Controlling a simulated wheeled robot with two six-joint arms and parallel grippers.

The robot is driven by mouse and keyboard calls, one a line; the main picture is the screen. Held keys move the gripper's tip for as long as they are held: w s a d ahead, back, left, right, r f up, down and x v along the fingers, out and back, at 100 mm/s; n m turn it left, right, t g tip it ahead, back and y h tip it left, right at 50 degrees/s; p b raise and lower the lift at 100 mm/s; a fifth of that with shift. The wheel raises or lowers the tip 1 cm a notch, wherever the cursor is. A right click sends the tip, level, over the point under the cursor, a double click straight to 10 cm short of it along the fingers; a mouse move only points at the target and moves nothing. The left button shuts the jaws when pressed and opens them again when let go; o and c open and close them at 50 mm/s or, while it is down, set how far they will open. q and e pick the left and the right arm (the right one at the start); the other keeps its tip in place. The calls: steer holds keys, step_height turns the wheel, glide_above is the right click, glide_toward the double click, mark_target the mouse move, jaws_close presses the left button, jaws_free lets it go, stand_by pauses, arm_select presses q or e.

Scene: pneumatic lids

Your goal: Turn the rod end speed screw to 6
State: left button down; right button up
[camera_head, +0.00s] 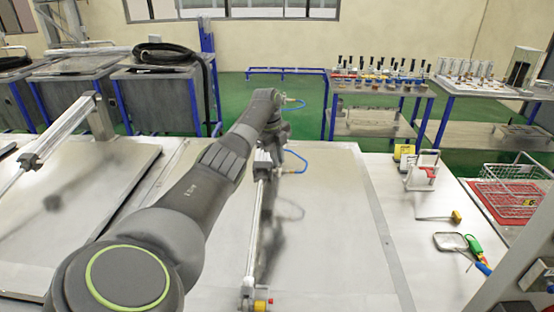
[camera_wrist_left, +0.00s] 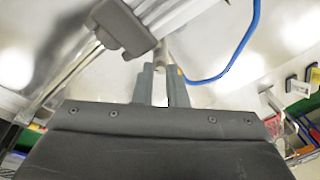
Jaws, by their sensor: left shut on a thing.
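A slim pneumatic cylinder (camera_head: 255,225) runs along the middle of the bench, with a red and yellow fitting (camera_head: 261,304) at its near end. My left arm reaches over the bench to its far end, where a blue hose (camera_head: 296,154) curves away. In the left wrist view, my left gripper (camera_wrist_left: 160,70) is shut on a small grey round piece, which looks like the rod end speed screw (camera_wrist_left: 161,50), beside the grey end block (camera_wrist_left: 122,27). The fingers hide part of the screw, and no number on it can be read. My right gripper is not in view.
A second cylinder (camera_head: 62,130) stands over the left panel. A yellow block (camera_head: 403,151), a small white stand (camera_head: 422,172) and hand tools (camera_head: 476,252) lie on the right of the bench. A wire basket (camera_head: 515,189) is at far right.

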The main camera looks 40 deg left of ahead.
arm_select(q)
steer(key=shift+d+f, duration=0.15)
steer(key=shift+f, duration=0.1)
steer(key=c, duration=1.8)
jaws_free()
steer(key=shift+o, duration=0.3)
steer(key=shift+w+r, duration=0.1)
steer(key=shift+r, duration=0.1)
steer(key=shift+r, duration=0.3)
step_height(320, 180, up, 16)
steer(key=s+a+b, duration=0.1)
steer(key=s+b, duration=0.1)
steer(key=b, duration=0.2)
steer(key=shift+a+r, duration=0.15)
steer(key=shift+a, duration=0.25)
